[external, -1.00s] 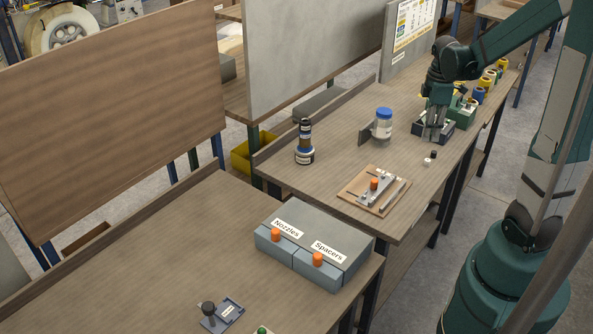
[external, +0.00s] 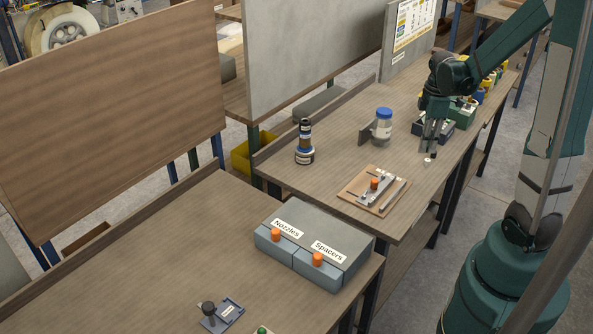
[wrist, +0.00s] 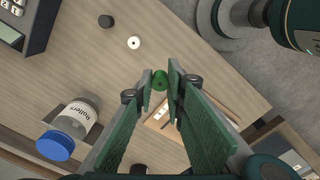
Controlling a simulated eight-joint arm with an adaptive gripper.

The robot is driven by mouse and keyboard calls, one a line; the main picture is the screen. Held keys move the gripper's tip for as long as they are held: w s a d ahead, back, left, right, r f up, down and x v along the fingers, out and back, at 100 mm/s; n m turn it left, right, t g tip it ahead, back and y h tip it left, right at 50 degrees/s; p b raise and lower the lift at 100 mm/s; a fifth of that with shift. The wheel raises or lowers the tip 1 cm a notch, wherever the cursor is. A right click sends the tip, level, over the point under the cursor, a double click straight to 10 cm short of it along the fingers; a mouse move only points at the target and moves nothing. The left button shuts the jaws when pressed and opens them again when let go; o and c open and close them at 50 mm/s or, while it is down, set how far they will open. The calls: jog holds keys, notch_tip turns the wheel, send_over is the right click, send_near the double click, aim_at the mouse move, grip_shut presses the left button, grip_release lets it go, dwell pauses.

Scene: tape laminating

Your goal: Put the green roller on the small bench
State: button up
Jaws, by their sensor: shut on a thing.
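The green roller (wrist: 159,81) is between the fingertips of my gripper (wrist: 160,76) in the wrist view, with the jaws shut on it. In the external view my gripper (external: 429,150) points down over the far workbench (external: 330,180), beside a dark tray; the roller is not clear there. I cannot tell which surface is the small bench; a nearer workbench (external: 150,260) stands at lower left.
A wooden board (external: 350,198) with metal parts and an orange knob lies at the bench's near end. A drawer box (external: 330,236) labelled Nozzles and Spacers sits on the nearer bench. A dark tray (external: 460,131) is behind my gripper.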

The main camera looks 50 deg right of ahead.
jog(key=shift+f, duration=0.1)
send_over(420, 174)
jog(key=shift+w+f+b, duration=0.1)
jog(key=shift+f+b, duration=0.3)
jog(key=shift+f, duration=2.4)
jog(key=shift+f, duration=0.1)
jog(key=shift+f+b, duration=0.3)
jog(key=shift+f, duration=1.7)
jog(key=shift+f, duration=0.2)
jog(key=o, duration=0.7)
jog(key=shift+c, duration=0.2)
jog(key=shift+r, duration=0.25)
jog(key=shift+r+p, duration=0.85)
jog(key=shift+r, duration=5.1)
